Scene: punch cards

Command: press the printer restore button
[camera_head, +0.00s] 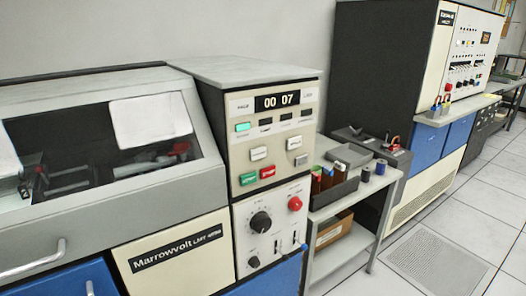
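The printer control panel (275,130) stands in the middle of the view, on the right end of the printer cabinet. Below are a lit green indicator (243,127), a white button (258,153), a second white button (294,143), a grey button (301,160), a green button (248,178) and a red button (267,172). Their labels are too small to read, so I cannot tell which is restore. Neither of my grippers is in view.
The printer lid (60,90) is shut, with a handle (35,258). A lower panel holds a black dial (260,222) and red knob (295,203). A side table (355,205) with small items stands right. Tiled floor (490,190) is free at right.

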